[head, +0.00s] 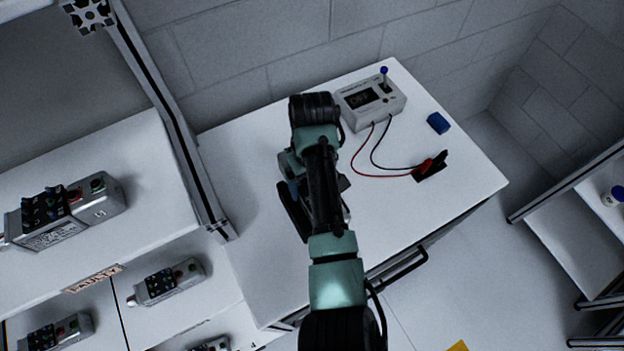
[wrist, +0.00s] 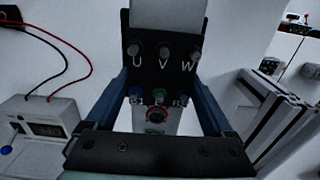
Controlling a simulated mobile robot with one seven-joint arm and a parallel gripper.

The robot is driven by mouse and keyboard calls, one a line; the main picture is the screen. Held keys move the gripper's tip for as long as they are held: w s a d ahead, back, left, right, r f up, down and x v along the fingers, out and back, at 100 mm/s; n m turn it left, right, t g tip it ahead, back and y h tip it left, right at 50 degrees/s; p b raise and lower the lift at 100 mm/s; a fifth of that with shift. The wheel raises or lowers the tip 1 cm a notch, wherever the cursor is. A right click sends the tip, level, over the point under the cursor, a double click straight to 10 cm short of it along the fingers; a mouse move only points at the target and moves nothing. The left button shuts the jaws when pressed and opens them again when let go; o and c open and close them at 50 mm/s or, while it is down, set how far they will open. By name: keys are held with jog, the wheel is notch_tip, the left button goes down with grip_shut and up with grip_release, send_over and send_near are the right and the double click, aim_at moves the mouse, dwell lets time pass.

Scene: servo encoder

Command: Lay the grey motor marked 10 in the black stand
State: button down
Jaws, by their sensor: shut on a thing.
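My gripper (wrist: 166,78) is shut on a grey motor (wrist: 167,15) in the wrist view. The motor has a black terminal face marked U, V, W, with blue, green and red round parts below it. No number 10 shows on the visible side. In the head view my arm hides most of the gripper and motor above the left middle of the white table.
A tester box (head: 371,101) with a display stands at the table's back; red and black leads run to the clip. A blue block (head: 438,123) is near the right edge. A shelf at left holds several grey motors (head: 85,205) and a "FAULTY" label (head: 93,279). The table's front right is clear.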

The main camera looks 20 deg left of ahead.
jog(key=shift+w+f, duration=0.1)
jog(key=shift+f, duration=0.2)
jog(key=shift+c, duration=0.2)
grip_release()
jog(key=shift+o, duration=0.2)
jog(key=shift+s+f, duration=0.15)
jog(key=shift+s, duration=0.05)
notch_tip(320, 180, up, 13)
jog(key=p, duration=0.2)
jog(key=shift+p, duration=0.3)
